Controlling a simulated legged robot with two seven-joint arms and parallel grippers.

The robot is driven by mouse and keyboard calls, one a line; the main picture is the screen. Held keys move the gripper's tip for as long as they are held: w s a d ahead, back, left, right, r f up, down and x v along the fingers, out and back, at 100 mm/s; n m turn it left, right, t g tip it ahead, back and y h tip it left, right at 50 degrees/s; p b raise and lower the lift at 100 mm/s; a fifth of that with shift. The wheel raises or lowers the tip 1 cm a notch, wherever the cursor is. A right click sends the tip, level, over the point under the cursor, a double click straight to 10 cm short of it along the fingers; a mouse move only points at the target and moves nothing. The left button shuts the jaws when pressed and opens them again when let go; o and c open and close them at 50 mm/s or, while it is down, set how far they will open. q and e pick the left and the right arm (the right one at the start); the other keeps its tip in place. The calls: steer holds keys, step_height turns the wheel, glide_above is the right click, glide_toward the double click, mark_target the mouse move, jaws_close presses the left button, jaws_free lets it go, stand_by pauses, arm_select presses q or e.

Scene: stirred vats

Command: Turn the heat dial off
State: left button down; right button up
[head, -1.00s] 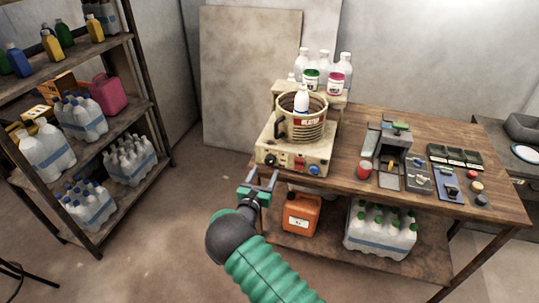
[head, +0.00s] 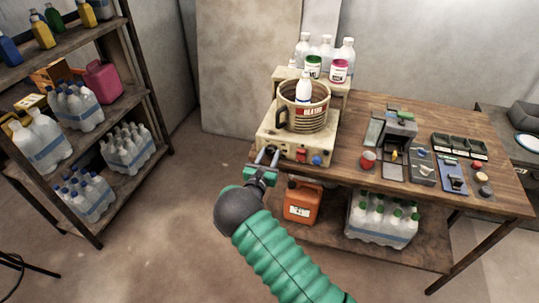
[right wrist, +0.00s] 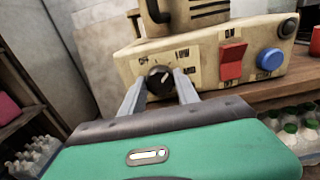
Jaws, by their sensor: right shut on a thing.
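The heat dial (right wrist: 160,79) is a round dark knob with a pale pointer mark on the front of the cream heater base (head: 268,140). In the right wrist view the pointer leans up and to the right, and small labels surround the knob, too small to read surely. My right gripper (head: 267,156) is at the left of the heater's front; in the right wrist view its two grey fingers (right wrist: 160,88) are shut on the dial, one on each side. The fingers cover the dial in the head view. My left gripper is not in view.
A red switch (right wrist: 232,62) and a blue button (right wrist: 270,60) are right of the dial. A ribbed pot (head: 306,122) with a white bottle (head: 303,90) stands on the heater. An orange canister (head: 303,203) sits below the table edge.

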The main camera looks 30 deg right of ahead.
jaws_close()
steer(key=shift+a+n, duration=0.1)
steer(key=shift+n, duration=0.2)
steer(key=n+p, duration=0.1)
steer(key=n, duration=0.3)
steer(key=shift+a+f+n+p, duration=0.1)
steer(key=shift+n+p, duration=0.7)
steer(key=shift+n, duration=1.3)
steer(key=shift+w, duration=0.1)
steer(key=o, duration=1.2)
jaws_free()
steer(key=shift+a, duration=0.1)
